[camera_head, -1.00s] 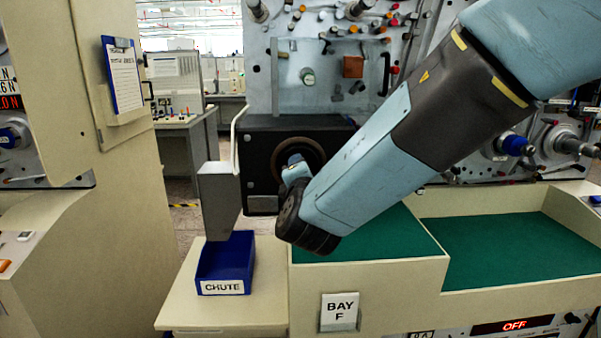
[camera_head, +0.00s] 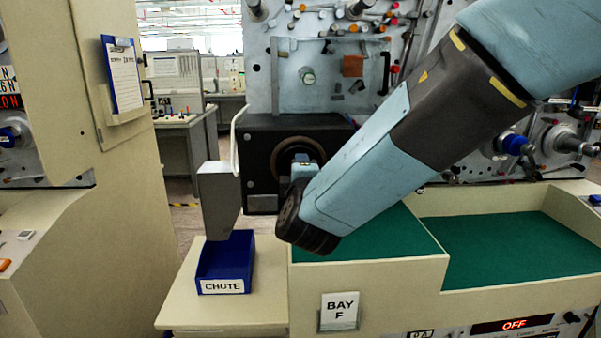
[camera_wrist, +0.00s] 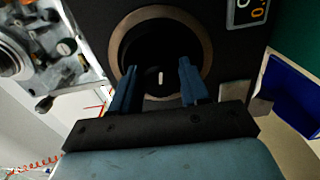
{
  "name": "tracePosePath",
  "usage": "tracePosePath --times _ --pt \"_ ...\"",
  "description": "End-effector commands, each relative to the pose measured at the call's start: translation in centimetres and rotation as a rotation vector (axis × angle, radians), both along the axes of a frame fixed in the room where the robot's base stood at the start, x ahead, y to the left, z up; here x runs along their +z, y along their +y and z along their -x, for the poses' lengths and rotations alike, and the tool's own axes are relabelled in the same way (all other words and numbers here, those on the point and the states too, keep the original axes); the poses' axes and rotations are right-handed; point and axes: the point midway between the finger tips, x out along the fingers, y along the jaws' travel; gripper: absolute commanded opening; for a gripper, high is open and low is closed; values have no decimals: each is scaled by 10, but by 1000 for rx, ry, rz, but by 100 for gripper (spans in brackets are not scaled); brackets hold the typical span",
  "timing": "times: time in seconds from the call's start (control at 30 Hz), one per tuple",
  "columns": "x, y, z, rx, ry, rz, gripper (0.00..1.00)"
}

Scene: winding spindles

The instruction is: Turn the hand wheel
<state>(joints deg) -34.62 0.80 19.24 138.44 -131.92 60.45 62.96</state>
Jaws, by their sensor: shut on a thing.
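The hand wheel (camera_wrist: 203,50) sits in the face of a black box. It shows as a bronze ring around a dark recess, with a dark hub (camera_wrist: 151,77) bearing a white line. My gripper (camera_wrist: 160,78) reaches into the ring with its two blue fingers on either side of the hub, shut on it. The exact contact is dark and hard to make out. In the head view the wheel's ring (camera_head: 283,148) is partly hidden behind my gripper (camera_head: 302,162), and the fingertips are hidden.
The black box (camera_head: 258,137) stands above a green-topped bench (camera_head: 500,240). A blue bin marked CHUTE (camera_head: 226,262) stands below a grey chute (camera_head: 218,200) on the left. A panel with many pegs and spindles rises behind. A display on the bench front reads OFF (camera_head: 512,325).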

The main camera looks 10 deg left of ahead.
Motion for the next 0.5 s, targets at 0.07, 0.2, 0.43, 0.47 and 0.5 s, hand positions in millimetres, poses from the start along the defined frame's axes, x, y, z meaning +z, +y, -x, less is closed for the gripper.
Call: tracePosePath --times 0.07,0.2,0.43,0.47,0.5 --pt "-5 -3 0 -6 10 6 15" --pt "-6 -4 0 -6 11 7 15" --pt "-5 -3 0 -5 10 6 58" --pt "-5 -3 0 -5 9 6 61" --pt "-4 -2 0 -4 8 5 64"
